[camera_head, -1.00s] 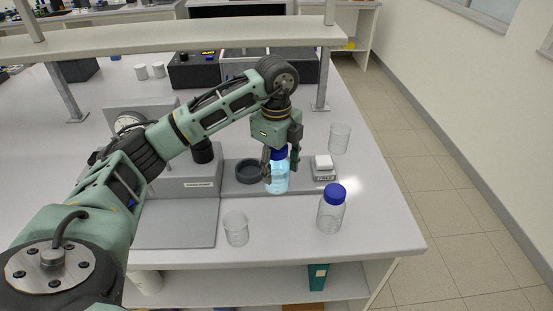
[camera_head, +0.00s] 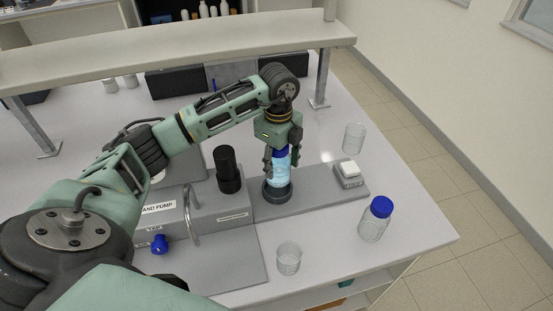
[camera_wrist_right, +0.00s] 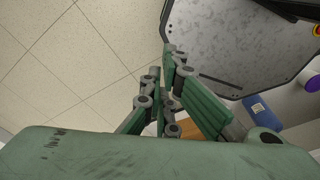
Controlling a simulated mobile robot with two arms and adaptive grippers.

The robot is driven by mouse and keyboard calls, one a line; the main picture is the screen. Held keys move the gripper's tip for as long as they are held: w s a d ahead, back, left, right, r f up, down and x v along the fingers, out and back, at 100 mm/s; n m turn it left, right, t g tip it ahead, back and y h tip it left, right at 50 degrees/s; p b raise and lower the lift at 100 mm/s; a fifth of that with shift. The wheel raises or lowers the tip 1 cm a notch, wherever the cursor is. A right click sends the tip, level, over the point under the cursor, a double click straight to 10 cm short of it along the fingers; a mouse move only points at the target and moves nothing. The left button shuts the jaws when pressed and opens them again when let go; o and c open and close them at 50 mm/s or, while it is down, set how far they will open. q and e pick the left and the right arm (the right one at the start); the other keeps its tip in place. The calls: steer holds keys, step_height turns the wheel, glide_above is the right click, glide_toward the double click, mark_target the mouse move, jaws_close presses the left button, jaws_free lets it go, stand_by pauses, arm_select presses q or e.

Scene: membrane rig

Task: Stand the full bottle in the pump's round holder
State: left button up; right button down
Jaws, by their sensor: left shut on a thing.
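The full bottle (camera_head: 280,170), with clear blue liquid and a blue cap, is upright in the head view. My left gripper (camera_head: 281,156) is shut on it near the cap. The bottle's lower end is at the pump's round dark holder (camera_head: 277,194) and appears to be inside its ring. I cannot tell whether it rests on the bottom. The pump (camera_head: 208,212) is a grey block left of the holder. My right gripper (camera_wrist_right: 164,62) shows only in the right wrist view, above the floor; its fingers are close together, and whether they are fully shut is unclear.
A clear bottle with a blue cap (camera_head: 375,220) stands at the right. One empty beaker (camera_head: 288,259) is in front of the holder and another (camera_head: 353,138) is behind right. A small white-topped device (camera_head: 348,172) is right of the holder. A shelf (camera_head: 180,50) crosses behind.

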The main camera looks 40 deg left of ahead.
arm_select(q)
steer(key=shift+f, duration=0.35)
steer(key=shift+a+f+b, duration=0.1)
steer(key=shift+f+b, duration=0.5)
steer(key=shift+f, duration=0.05)
steer(key=shift+a+f+b, duration=0.1)
steer(key=shift+f+b, duration=0.35)
steer(key=shift+f, duration=0.2)
steer(key=shift+f+b, duration=0.7)
steer(key=shift+f, duration=0.7)
